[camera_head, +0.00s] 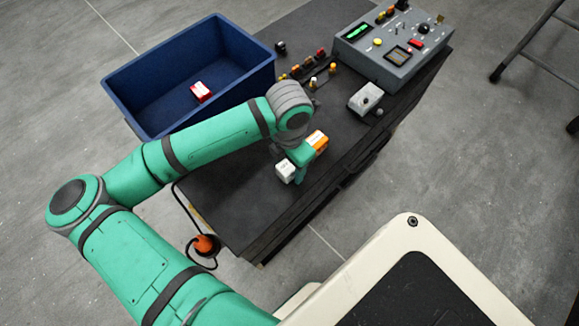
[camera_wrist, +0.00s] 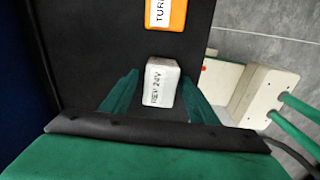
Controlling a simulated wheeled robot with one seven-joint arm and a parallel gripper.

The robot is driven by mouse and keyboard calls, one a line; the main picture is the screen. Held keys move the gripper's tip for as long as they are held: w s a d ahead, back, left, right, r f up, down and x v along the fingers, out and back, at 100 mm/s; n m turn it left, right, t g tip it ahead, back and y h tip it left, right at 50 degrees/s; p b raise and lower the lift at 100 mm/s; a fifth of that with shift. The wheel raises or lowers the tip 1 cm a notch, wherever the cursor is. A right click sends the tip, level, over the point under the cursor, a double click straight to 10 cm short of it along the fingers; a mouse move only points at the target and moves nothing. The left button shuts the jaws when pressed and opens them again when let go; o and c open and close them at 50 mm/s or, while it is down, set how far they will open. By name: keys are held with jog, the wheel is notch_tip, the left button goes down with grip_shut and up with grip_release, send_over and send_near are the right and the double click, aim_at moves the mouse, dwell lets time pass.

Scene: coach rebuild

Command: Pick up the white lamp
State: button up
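The white lamp is a small white block marked "REV 24V" (camera_wrist: 161,83), seen in the wrist view. In the head view a white block (camera_head: 285,171) sits on the dark bench top beside my gripper (camera_head: 299,166). In the wrist view my gripper (camera_wrist: 160,78) is open, with one green finger on each side of the white lamp. A narrow gap shows between the fingers and the lamp. I cannot tell how far the fingertips are above the bench.
An orange block (camera_head: 318,140) lies close beyond the white lamp. A blue crate (camera_head: 127,105) with a red-and-white box (camera_head: 201,91) stands at left. A grey control box (camera_head: 398,50), a grey switch box (camera_head: 365,98) and several small lamps are farther back. The near bench top is clear.

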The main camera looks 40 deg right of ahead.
jog(key=c, duration=0.9)
jog(key=shift+r, duration=0.1)
jog(key=shift+c, duration=0.2)
